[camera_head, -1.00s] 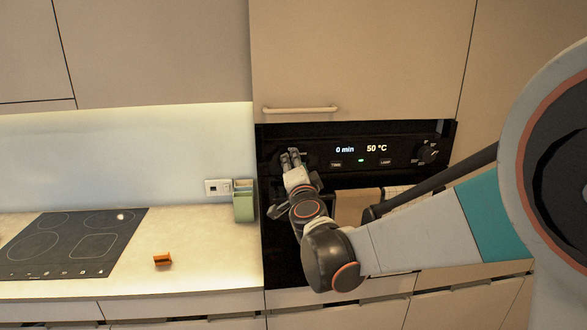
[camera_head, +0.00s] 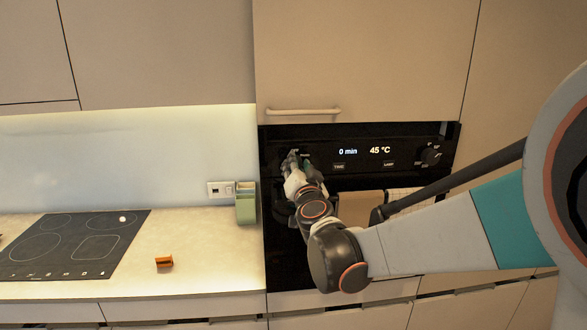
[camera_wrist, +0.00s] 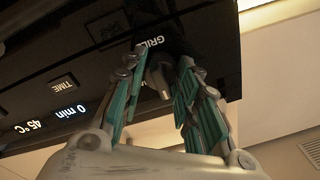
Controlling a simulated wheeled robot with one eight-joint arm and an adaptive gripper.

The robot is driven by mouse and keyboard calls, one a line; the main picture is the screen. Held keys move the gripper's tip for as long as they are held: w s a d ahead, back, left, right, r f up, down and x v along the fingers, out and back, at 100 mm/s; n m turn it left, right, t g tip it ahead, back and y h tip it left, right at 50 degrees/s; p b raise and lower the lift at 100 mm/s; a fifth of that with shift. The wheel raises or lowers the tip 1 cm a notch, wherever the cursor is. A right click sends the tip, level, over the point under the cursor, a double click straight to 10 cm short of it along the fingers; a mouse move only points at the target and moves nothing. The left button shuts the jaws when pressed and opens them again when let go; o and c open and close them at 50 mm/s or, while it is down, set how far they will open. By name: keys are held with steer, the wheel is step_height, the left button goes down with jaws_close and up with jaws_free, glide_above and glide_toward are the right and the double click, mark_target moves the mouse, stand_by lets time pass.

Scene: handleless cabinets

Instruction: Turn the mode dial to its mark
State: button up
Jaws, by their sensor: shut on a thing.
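The mode dial (camera_wrist: 160,76) is a dark knob at the left end of the black oven panel (camera_head: 322,145). In the wrist view it lies between the teal pads of my gripper (camera_wrist: 163,64). My gripper is shut on the dial, with a finger on either side. White lettering starting "GRIL" shows beside it. In the head view my gripper (camera_head: 293,162) hides the dial. I cannot see the dial's pointer or its mark clearly.
The oven display (camera_head: 365,150) reads 0 min and 45 °C. A second knob (camera_head: 430,154) sits at the panel's right end. A handle bar (camera_head: 303,112) is above. A green container (camera_head: 246,204), an orange object (camera_head: 164,262) and a hob (camera_head: 73,244) are left.

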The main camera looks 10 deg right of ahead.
stand_by(0.3)
steer(key=o, duration=1.1)
steer(key=shift+d, duration=0.1)
steer(key=shift+s, duration=0.1)
steer(key=s, duration=1.2)
steer(key=shift+d+f, duration=0.15)
steer(key=shift+f, duration=0.15)
